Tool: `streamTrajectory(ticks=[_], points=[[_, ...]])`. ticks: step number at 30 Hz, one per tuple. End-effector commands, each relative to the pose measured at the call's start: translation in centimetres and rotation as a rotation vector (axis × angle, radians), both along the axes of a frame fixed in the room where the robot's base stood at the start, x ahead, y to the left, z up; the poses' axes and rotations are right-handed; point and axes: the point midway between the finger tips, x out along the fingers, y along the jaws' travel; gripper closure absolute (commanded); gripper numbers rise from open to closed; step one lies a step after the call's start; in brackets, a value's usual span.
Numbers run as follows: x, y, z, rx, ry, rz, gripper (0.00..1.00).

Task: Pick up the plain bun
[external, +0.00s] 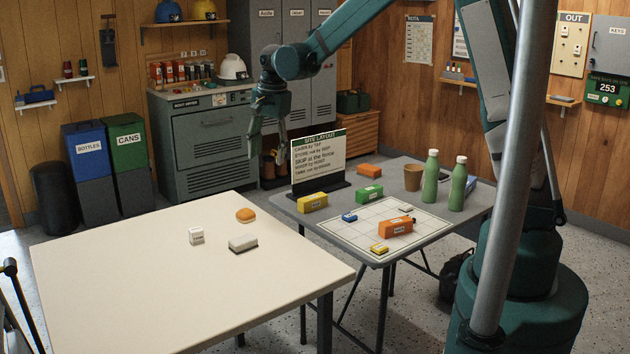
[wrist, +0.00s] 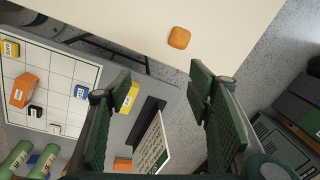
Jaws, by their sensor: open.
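The plain bun (external: 245,215) is a small orange-brown bun lying near the far edge of the cream table (external: 120,280). In the wrist view the bun (wrist: 179,38) shows at the top, ahead of my gripper and between the lines of its two fingers. My gripper (external: 268,120) hangs high above the floor and tables in the external view, apart from the bun. Its two fingers (wrist: 160,105) are spread wide in the wrist view, with nothing between them.
A white labelled block (external: 196,236) and a white-topped block (external: 243,243) lie near the bun. The grey table (external: 440,235) holds a sign (external: 319,158), coloured blocks, a brown cup (external: 413,177) and green bottles (external: 430,178). The cream table's front is clear.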

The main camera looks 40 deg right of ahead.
Motion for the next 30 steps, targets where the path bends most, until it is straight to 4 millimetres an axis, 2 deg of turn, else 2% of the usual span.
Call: streamTrajectory(ticks=[6, 18, 24, 30], points=[[2.6, 1.8, -3.5, 0.005, 0.040, -0.089, 0.49], [6.1, 4.7, -10.4, 0.003, 0.110, -0.253, 0.49], [6.9, 5.6, -12.7, -0.001, 0.130, -0.305, 0.49], [7.1, 5.9, -13.3, -0.003, 0.137, -0.323, 0.49]])
